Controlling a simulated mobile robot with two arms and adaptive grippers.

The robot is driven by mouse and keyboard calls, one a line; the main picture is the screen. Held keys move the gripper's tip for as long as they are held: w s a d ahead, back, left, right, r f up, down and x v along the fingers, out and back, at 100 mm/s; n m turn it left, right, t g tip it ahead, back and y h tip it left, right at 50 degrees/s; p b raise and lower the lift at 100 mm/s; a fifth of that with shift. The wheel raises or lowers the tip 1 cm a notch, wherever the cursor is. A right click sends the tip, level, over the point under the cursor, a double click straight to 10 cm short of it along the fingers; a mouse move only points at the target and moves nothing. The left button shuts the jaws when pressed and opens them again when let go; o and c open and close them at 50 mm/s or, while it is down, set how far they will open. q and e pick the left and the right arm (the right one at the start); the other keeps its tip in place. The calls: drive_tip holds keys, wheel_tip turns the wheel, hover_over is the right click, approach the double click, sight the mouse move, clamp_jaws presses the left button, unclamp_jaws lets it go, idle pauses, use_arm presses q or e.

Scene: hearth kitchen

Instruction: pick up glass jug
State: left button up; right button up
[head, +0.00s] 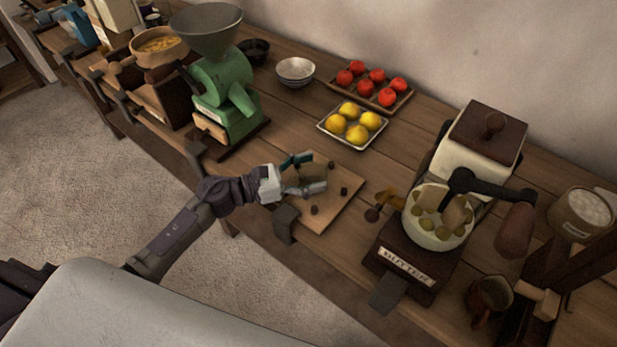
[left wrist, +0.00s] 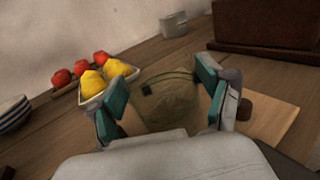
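In the left wrist view a see-through rounded shape with a thin dark rim line, which looks like the glass jug (left wrist: 168,108), stands between my left gripper's fingers. My left gripper (left wrist: 164,100) has its teal-padded fingers spread wide, one on each side of the jug. Whether the pads touch the glass I cannot tell. In the head view my left gripper (head: 308,174) is over a wooden board (head: 335,205) near the counter's front edge. The jug's outline is hard to make out there. My right gripper is not in view.
Behind the board are a tray of lemons (head: 337,107), a tray of red fruit (head: 400,101) and a bowl (head: 295,71). A green mill (head: 222,95) stands left, a butter churn (head: 440,218) right. Small dark pegs (head: 343,191) are on the board.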

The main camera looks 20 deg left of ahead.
use_arm(q)
drive_tip(key=c, duration=0.8)
drive_tip(key=shift+r, duration=0.15)
